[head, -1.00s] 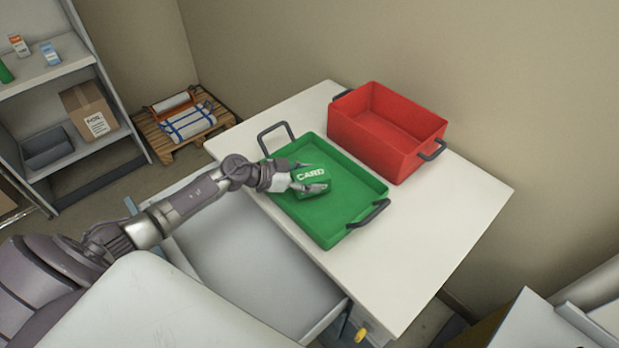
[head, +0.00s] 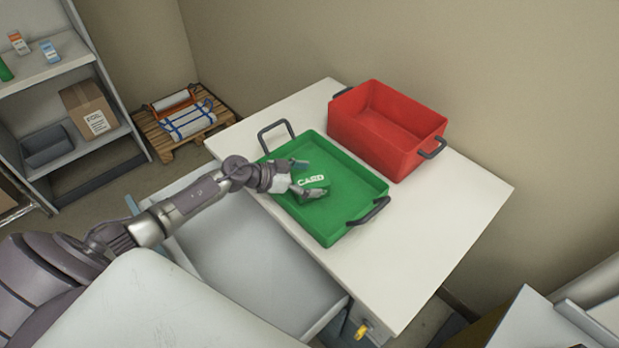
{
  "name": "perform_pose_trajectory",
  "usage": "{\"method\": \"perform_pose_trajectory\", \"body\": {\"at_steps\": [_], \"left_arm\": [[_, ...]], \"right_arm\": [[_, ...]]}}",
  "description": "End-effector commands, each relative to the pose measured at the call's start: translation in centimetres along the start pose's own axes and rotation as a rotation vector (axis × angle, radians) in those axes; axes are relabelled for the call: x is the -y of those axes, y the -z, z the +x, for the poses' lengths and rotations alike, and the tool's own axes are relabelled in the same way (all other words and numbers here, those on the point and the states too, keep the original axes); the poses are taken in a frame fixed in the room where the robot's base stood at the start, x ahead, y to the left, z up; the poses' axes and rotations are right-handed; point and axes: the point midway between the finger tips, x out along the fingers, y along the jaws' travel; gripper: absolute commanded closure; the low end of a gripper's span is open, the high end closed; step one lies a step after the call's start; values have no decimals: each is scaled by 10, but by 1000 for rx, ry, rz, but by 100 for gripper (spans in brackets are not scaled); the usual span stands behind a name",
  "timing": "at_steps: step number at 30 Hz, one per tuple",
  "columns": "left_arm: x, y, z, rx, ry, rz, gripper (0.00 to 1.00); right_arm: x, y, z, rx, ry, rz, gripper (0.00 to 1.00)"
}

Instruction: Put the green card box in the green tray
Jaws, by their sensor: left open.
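The green card box (head: 312,182), with white "CARD" lettering, is inside the green tray (head: 345,185) and appears to rest on its floor near the left side. The tray has dark handles and stands on the white table. My left gripper (head: 308,178) is open, with its fingers spread at the box's left side, one finger toward the back and one toward the front. Whether a finger touches the box is not clear. My right gripper is not in view.
A red bin (head: 385,135) stands behind the tray on the white table (head: 440,230). An open drawer (head: 235,245) sticks out below the table's front left. A shelf (head: 75,140) with small boxes and a pallet (head: 185,125) with rolls stand at the back left.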

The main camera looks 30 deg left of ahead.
Motion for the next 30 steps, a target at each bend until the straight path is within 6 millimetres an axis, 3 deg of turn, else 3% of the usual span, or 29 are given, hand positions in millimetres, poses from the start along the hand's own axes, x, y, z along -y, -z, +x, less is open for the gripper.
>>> {"method": "perform_pose_trajectory", "body": {"at_steps": [6, 10, 21, 30], "left_arm": [[0, 2, -1, 0, 0, 1, 6], [1, 14, -7, -1, 1, 4, 6], [0, 7, -88, 8, 1, 1, 6], [0, 10, -122, 2, 0, 1, 6]], "right_arm": [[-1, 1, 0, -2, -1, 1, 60], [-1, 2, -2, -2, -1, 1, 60], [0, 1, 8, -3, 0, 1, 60], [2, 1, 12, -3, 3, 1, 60]]}}
